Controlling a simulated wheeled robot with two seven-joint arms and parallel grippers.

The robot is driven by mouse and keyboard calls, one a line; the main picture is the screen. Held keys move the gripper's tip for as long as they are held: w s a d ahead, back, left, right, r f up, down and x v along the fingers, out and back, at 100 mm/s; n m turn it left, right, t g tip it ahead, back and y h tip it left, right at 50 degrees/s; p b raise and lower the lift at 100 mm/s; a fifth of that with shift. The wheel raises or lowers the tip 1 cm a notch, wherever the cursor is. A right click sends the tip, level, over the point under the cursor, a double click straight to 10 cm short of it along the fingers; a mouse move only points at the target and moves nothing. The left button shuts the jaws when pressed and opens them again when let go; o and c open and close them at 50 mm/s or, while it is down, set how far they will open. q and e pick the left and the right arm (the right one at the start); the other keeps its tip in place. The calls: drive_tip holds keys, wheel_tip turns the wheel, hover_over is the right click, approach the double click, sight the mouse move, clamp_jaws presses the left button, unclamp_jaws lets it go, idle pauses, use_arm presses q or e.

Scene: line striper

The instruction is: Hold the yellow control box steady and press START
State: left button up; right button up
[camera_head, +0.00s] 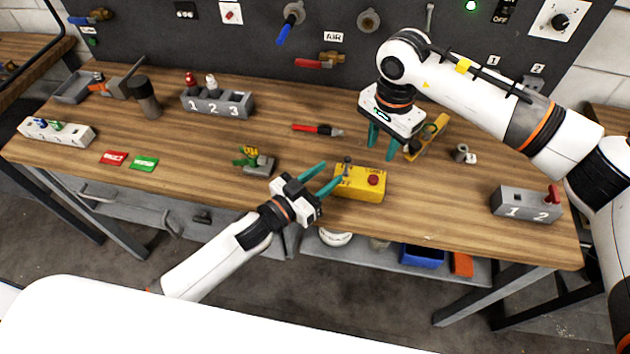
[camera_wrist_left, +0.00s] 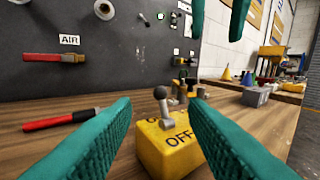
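The yellow control box (camera_head: 350,193) sits on the bench near its front edge. It has a lever with a grey ball knob and a red button (camera_head: 373,180); some lettering is too small to read. In the left wrist view the box (camera_wrist_left: 165,158) shows "OFF" on its top, and the red button is not visible. My left gripper (camera_head: 334,173) is open at the box's left end, its fingers apart with the box ahead between them. My right gripper (camera_head: 383,145) is open and empty, pointing down above the bench behind the box. Its fingers also show in the left wrist view (camera_wrist_left: 218,20).
A green and yellow part (camera_head: 256,160) stands left of the box. A red-handled tool (camera_head: 316,130) lies behind. A yellow tool (camera_head: 432,138) lies near my right gripper. A grey "1 2" block (camera_head: 525,205) stands right. A panel with valves (camera_head: 350,45) rises behind.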

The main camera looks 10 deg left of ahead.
sight(359, 183)
use_arm(q)
drive_tip(key=x, duration=0.9)
drive_tip(key=shift+w+d, duration=0.15)
clamp_jaws()
use_arm(e)
clamp_jaws()
idle(0.5)
use_arm(q)
drive_tip(key=shift+f, duration=0.1)
idle(0.8)
